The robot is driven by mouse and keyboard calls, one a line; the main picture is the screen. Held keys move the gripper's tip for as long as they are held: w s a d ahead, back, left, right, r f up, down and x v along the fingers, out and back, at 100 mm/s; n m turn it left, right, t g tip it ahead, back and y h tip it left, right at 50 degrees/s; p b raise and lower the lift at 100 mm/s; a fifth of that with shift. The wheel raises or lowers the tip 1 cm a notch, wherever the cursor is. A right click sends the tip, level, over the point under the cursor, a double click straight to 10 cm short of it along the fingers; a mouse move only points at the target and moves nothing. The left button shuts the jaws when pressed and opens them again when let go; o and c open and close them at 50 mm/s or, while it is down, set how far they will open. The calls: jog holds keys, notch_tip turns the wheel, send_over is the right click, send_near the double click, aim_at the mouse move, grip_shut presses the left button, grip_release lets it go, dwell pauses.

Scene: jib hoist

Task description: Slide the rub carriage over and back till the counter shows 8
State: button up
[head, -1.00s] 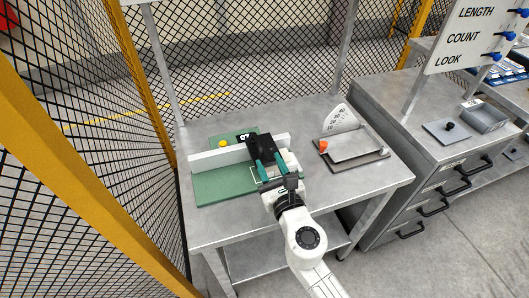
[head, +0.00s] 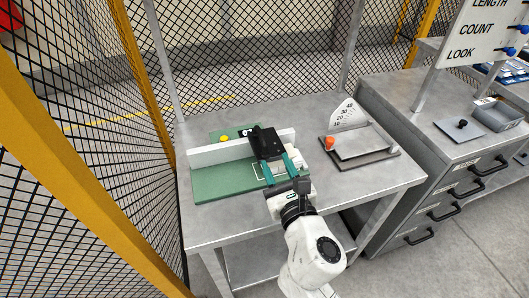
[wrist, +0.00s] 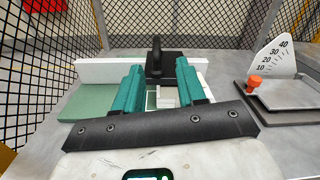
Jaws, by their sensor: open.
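The rub carriage (head: 266,141) is a black block with an upright black handle. It sits across the white rail (head: 215,153) on the green base (head: 228,184), towards the rail's right end. In the wrist view the carriage (wrist: 170,70) and its handle (wrist: 157,50) are straight ahead. My gripper (head: 277,166) has teal fingers spread apart on the near side of the carriage. In the wrist view my gripper (wrist: 159,70) is empty, with the handle beyond its tips. The counter (head: 246,132) is a black display behind the rail. The carriage partly covers it, so its number is unreadable.
A yellow button (head: 224,139) is behind the rail on the left. To the right stands a grey plate device (head: 358,145) with an orange knob (head: 330,142) and a white dial (head: 343,114). Wire mesh encloses the left and back. The front tabletop is clear.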

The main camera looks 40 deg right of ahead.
aim_at(265, 144)
jog(key=shift+a+f, duration=0.15)
jog(key=shift+f, duration=0.1)
jog(key=x, duration=1)
jog(key=shift+w, duration=0.45)
grip_shut()
